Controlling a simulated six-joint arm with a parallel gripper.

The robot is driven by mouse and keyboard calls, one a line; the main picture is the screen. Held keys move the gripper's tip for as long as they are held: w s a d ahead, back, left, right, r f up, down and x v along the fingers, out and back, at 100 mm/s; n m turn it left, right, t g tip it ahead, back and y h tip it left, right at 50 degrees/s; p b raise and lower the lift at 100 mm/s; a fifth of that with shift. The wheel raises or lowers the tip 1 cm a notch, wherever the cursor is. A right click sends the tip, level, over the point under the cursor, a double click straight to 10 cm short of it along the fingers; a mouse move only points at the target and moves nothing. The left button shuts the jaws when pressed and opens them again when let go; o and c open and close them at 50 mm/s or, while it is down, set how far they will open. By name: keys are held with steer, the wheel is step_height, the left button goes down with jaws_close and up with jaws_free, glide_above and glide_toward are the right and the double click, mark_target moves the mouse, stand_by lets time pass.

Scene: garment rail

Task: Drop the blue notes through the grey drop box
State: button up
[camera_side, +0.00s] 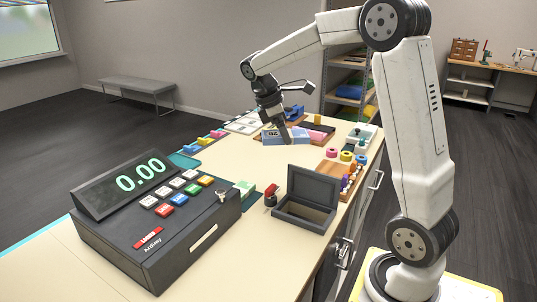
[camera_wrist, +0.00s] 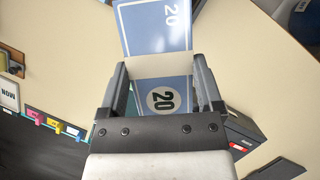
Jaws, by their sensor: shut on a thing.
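A bundle of blue notes marked 20 (camera_side: 271,138) with a pale band is in my gripper (camera_side: 284,141), over the far part of the counter. In the wrist view the blue notes (camera_wrist: 160,28) lie between the two fingers of my gripper (camera_wrist: 159,65), which are shut on them. I cannot tell whether the notes touch the counter below. An open dark grey box (camera_side: 303,214) with a raised lid stands near the counter's right edge, closer to the camera and well apart from the notes; it may be the drop box. Its inside is partly visible.
A large dark cash register (camera_side: 155,225) showing 0.00 fills the near left. A red-topped item (camera_side: 271,195) stands beside the grey box. Tape rolls (camera_side: 346,156), trays and coloured clips (camera_side: 203,141) line the counter (camera_side: 250,165); its middle is clear.

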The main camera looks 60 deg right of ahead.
steer(key=s+m+y, duration=0.3)
steer(key=s+m, duration=0.4)
glide_above(303, 200)
steer(key=s+a, duration=0.2)
steer(key=a, duration=0.2)
step_height(303, 200, down, 11)
steer(key=shift+a+f+g, duration=0.2)
steer(key=shift+f+g, duration=0.05)
steer(key=shift+g, duration=0.05)
steer(key=shift+f, duration=0.15)
steer(key=shift+f, duration=4)
steer(key=shift+f, duration=0.3)
steer(key=o, duration=1)
steer(key=shift+r, duration=0.15)
